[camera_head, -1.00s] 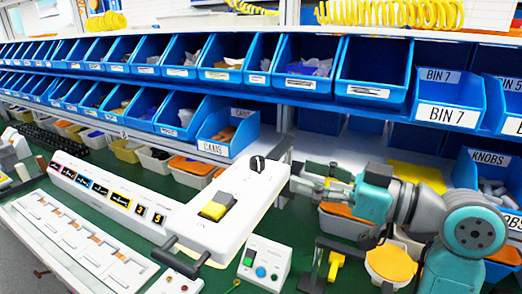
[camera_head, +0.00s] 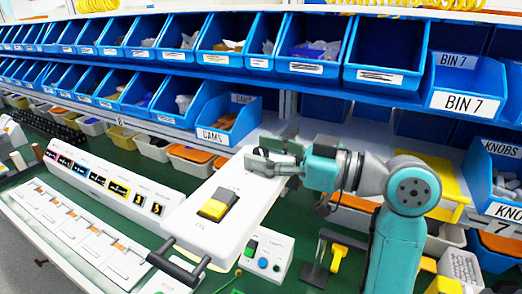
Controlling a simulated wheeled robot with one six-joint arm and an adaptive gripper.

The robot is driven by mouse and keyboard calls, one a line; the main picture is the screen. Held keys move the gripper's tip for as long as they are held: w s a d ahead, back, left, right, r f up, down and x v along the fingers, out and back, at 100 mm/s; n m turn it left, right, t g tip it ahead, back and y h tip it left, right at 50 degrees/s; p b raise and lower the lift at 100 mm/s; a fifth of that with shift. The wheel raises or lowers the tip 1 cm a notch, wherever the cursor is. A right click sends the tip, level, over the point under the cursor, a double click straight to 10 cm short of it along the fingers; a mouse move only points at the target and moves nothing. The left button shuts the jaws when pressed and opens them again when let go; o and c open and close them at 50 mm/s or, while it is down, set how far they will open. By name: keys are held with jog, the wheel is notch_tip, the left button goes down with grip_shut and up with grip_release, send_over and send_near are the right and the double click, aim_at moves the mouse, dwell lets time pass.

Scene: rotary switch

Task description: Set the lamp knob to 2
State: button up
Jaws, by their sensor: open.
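A white panel box (camera_head: 238,205) with a yellow rocker switch (camera_head: 217,204) and a black handle (camera_head: 180,262) at its near end lies on the green bench. My gripper (camera_head: 264,158) is open over the far end of this box, its fingers pointing left. The black rotary knob on that far end is hidden behind my gripper, and I cannot tell whether the fingers touch it. The knob's setting and any scale marks around it cannot be read.
Blue bins, one labelled BIN 7 (camera_head: 458,102), line the shelves behind. A small control box (camera_head: 266,255) with a green switch and a blue button stands in front of the arm. A long white display unit (camera_head: 100,185) lies to the left.

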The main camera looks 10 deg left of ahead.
jog(key=shift+w+a, duration=0.1)
jog(key=shift+a, duration=0.3)
jog(key=shift+c, duration=0.2)
grip_shut()
jog(key=shift+t, duration=0.4)
jog(key=shift+a+m+t+h, duration=0.1)
jog(key=shift+m+t+h, duration=0.4)
jog(key=shift+m+t, duration=0.4)
jog(key=shift+m+t+h, duration=1.2)
jog(key=shift+m+t, duration=0.1)
jog(key=shift+t, duration=0.6)
